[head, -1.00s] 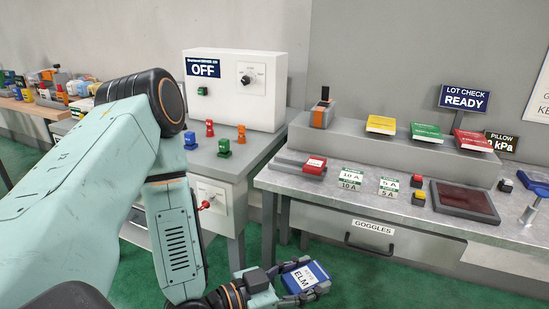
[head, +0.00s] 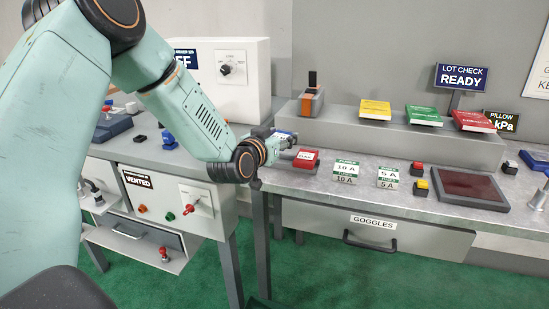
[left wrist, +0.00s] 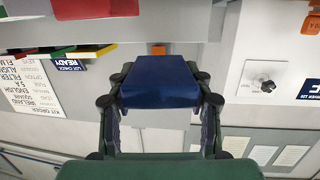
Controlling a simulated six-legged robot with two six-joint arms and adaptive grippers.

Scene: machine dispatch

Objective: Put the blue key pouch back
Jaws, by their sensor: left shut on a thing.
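The blue key pouch (left wrist: 160,82) is gripped between the two fingers of my left gripper (left wrist: 160,100), filling the middle of the left wrist view. In the head view, my left gripper (head: 275,142) is at the left end of the right-hand bench, and only a small part of the pouch (head: 287,136) shows past it. Yellow (head: 375,109), green (head: 424,115) and red (head: 473,121) pouches lie in a row on the raised grey shelf (head: 350,127), right of my gripper. My right gripper is not in view.
An orange and black device (head: 311,101) stands on the shelf's left end. A red block (head: 306,159) lies beside my gripper. Label cards (head: 346,171) and a dark red pad (head: 470,186) are on the bench. The shelf between device and yellow pouch looks clear.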

